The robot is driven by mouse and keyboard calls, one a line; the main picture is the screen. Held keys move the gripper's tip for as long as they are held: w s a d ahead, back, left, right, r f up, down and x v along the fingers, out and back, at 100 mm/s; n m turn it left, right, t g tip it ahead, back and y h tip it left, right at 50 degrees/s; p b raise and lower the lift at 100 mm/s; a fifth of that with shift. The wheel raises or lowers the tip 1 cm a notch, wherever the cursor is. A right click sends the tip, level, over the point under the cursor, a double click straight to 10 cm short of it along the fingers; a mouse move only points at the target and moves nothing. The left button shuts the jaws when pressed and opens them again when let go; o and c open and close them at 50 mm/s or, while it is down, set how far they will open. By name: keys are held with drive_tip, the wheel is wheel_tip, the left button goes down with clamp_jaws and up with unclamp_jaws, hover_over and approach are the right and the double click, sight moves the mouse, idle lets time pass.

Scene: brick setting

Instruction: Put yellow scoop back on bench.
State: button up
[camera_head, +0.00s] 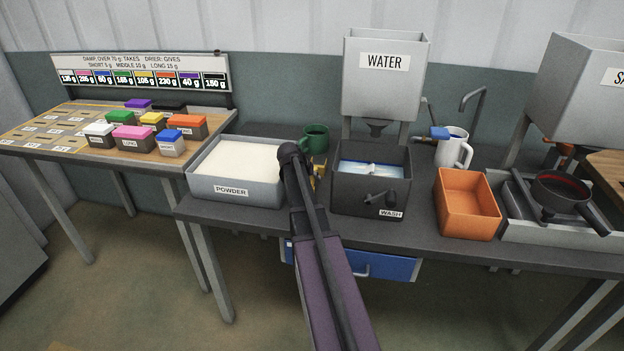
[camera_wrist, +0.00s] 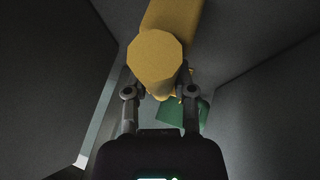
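The yellow scoop (camera_wrist: 155,58) fills the upper middle of the wrist view, with its faceted handle end toward the camera. My gripper (camera_wrist: 158,80) has one finger on each side of the handle and looks shut on it; the fingertips are partly hidden. In the head view a small part of the yellow scoop (camera_head: 318,184) shows behind my arm, in the gap between the powder bin and the wash bin. The dark bench (camera_head: 310,225) lies below. I cannot tell whether the scoop touches the bench.
The powder bin (camera_head: 235,196) is left of my gripper and the wash bin (camera_head: 350,204) is close on the right. An orange bin (camera_head: 467,215) and a black pan (camera_head: 560,192) are farther right.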

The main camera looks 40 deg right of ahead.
drive_tip(key=shift+o, duration=1.4)
drive_tip(key=shift+r, duration=0.15)
drive_tip(key=shift+p+v, duration=1)
drive_tip(key=shift+v, duration=0.05)
drive_tip(key=p+v, duration=0.8)
drive_tip(key=v, duration=0.2)
